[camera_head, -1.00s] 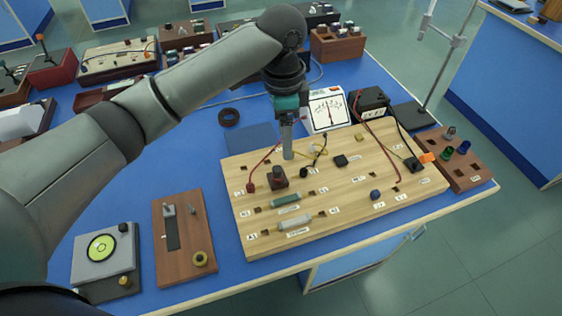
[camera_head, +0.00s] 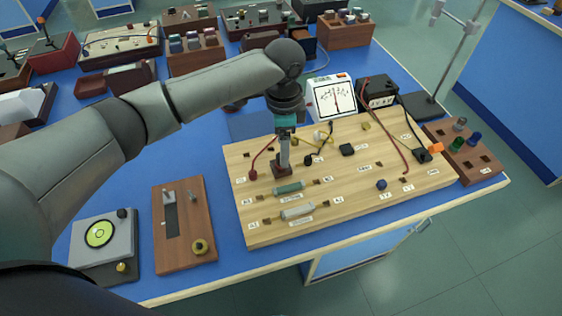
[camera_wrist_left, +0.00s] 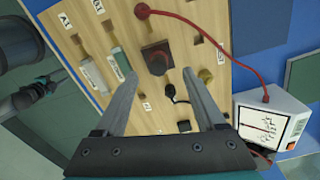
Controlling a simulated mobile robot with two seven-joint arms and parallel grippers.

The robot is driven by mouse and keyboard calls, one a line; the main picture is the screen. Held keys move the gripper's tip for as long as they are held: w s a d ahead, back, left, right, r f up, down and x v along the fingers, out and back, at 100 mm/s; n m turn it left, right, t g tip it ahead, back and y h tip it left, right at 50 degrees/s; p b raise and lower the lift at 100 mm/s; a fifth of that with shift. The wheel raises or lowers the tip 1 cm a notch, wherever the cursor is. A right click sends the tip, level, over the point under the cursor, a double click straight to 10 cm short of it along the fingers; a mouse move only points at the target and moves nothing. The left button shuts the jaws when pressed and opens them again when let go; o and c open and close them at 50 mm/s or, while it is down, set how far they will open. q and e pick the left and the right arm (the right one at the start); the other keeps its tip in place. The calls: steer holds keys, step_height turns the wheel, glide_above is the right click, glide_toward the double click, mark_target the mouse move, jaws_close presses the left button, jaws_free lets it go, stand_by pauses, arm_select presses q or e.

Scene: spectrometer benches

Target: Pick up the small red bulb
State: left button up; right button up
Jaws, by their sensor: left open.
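The small red bulb sits on a dark square base on the wooden circuit board (camera_head: 340,200). In the left wrist view the bulb (camera_wrist_left: 157,62) lies between the two fingertips, seen from above. In the head view my left gripper (camera_head: 283,164) points down over it and hides most of it; only its dark base (camera_head: 281,173) shows clearly. My left gripper (camera_wrist_left: 160,74) is open, with one finger on each side of the bulb. Whether the fingers touch it cannot be told. My right gripper is not in view.
A green cylinder part (camera_head: 289,188) and a pale one (camera_head: 297,211) lie close in front of the bulb. A red wire (camera_wrist_left: 215,32) runs beside it to a white meter (camera_head: 332,97). A black wire plug (camera_wrist_left: 171,90) is near.

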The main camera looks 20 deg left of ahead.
arm_select(q)
steer(key=f, duration=0.4)
steer(key=shift+s+a+b, duration=0.15)
steer(key=shift+a+b, duration=0.05)
steer(key=shift+b, duration=0.2)
jaws_close()
